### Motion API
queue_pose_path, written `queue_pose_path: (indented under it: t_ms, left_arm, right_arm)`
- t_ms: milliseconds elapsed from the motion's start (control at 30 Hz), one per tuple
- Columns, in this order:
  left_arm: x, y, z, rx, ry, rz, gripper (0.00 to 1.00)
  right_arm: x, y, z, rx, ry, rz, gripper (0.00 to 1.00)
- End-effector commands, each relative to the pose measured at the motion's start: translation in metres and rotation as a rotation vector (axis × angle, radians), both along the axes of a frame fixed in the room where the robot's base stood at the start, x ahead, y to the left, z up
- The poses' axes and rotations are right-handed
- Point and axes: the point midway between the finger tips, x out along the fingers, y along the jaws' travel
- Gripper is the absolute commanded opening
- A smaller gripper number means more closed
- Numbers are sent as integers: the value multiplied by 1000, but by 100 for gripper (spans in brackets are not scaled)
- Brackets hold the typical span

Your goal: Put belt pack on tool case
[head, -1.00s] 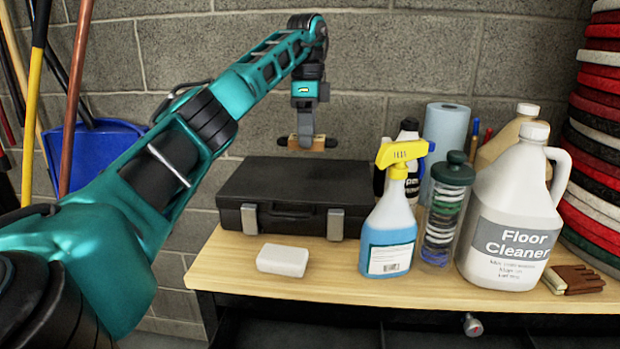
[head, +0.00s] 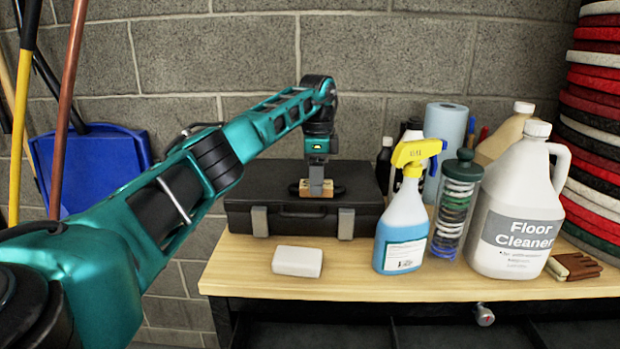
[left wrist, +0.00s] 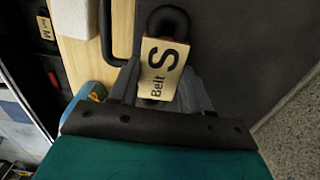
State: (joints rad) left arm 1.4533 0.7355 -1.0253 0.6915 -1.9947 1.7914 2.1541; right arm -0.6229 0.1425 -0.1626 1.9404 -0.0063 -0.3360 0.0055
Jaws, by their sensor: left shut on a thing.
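The belt pack is a small tan block with dark loops at its ends (head: 304,189). In the left wrist view the belt pack (left wrist: 160,68) shows a label reading "Belt S". My left gripper (head: 317,187) points down and is shut on the belt pack, with a finger on each side. The tool case (head: 262,197) is a black, closed case with two grey latches on the wooden bench top. The belt pack is over its lid, at or very near the surface; I cannot tell whether they touch. The case also fills much of the left wrist view (left wrist: 240,45). My right gripper is not in view.
A white block (head: 297,262) lies in front of the case. A spray bottle (head: 403,228), a clear cylinder of discs (head: 455,205) and a floor cleaner jug (head: 515,210) stand to the right. In the left wrist view, another label "M" pack (left wrist: 46,28) lies lower down.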

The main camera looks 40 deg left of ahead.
Motion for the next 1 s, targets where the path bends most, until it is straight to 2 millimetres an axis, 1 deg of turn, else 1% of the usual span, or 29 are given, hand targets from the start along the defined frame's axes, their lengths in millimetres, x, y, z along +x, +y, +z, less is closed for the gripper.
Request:
queue_pose_path:
  t_ms: [367, 400, 633, 867, 1000]
  left_arm:
    - [0, -1, -4, 0, 0, 0, 18]
    - [0, -1, -3, -1, -1, 0, 52]
    - [0, -1, -3, -1, -1, 0, 73]
    - [0, -1, -3, -1, -1, 0, 73]
    - [1, -1, 7, 0, -3, 0, 73]
  right_arm:
    - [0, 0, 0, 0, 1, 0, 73]
    - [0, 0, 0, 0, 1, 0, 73]
    - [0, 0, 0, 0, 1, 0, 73]
    - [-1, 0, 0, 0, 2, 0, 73]
    - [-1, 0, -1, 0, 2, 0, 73]
